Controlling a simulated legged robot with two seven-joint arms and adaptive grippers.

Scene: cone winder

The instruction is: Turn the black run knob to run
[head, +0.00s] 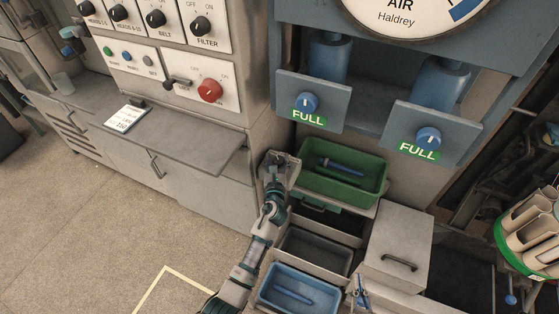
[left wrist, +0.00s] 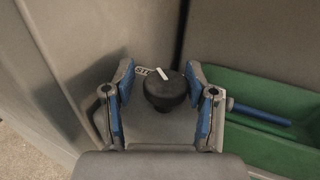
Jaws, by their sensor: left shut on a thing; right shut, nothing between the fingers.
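The black run knob (left wrist: 165,92) stands on a grey panel in the left wrist view. Its white mark tilts up and left, beside a label partly hidden by my finger, of which "STO" shows. My left gripper (left wrist: 160,78) is shut on the knob, with a blue-padded finger on each side. In the head view my left gripper (head: 279,163) is at the small grey box left of the green tray, and it hides most of the knob there. My right gripper (head: 360,290) is low in the head view, right of the blue tray, shut and empty.
The green tray (head: 376,187) holds a blue rod and also shows in the left wrist view (left wrist: 300,90). A blue tray (head: 322,306) and a grey bin are below. A lidded grey box (head: 400,240) stands right. A control panel with a red knob (head: 210,91) is upper left.

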